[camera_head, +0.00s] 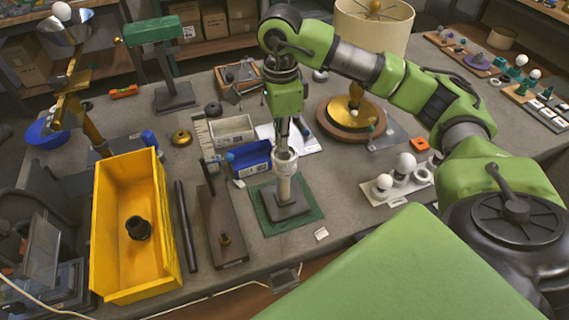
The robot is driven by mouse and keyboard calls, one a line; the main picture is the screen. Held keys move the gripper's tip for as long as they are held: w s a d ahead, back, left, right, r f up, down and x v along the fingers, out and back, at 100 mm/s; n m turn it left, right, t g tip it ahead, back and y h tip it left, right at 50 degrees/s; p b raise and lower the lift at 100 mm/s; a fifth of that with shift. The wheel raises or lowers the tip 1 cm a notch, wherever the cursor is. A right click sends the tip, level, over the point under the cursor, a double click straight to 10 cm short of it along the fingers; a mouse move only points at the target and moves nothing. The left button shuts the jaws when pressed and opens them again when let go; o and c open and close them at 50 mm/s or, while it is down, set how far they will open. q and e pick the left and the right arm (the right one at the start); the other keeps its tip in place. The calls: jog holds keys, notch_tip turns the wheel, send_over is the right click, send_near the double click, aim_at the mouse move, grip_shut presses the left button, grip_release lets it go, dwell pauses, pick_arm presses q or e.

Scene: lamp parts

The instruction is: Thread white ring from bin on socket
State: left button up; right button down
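A pale upright socket post (284,185) stands on a dark square base on a green mat (312,214) in the middle of the table. A white ring (286,157) shows at the top of the post, wider than the post. I cannot tell whether it is around the post or just above it. My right gripper (284,146) points straight down with its fingertips at the ring's upper rim. The finger gap is too small to judge. A yellow bin (108,215) at the left holds a black cylindrical part (138,228); no white ring shows in it. My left gripper is not in view.
A blue bin (248,158) and a pale bin (232,131) stand just behind the mat. A dark wooden board (222,226) lies left of the mat. White bulbs (404,164) stand at right. A brass lamp base (352,112) and lampshade (372,27) are behind.

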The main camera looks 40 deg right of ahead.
jog(key=shift+s+f, duration=0.1)
jog(key=shift+f, duration=0.05)
dwell(0.9)
jog(key=shift+b, duration=0.3)
jog(key=shift+s+d+f+m, duration=0.1)
jog(key=shift+m, duration=0.4)
jog(key=m, duration=0.3)
jog(key=shift+s+d+f+m, duration=0.1)
jog(key=shift+s+d+m, duration=0.2)
jog(key=shift+m, duration=0.1)
jog(key=shift+s+d+m, duration=0.1)
jog(key=shift+m, duration=0.9)
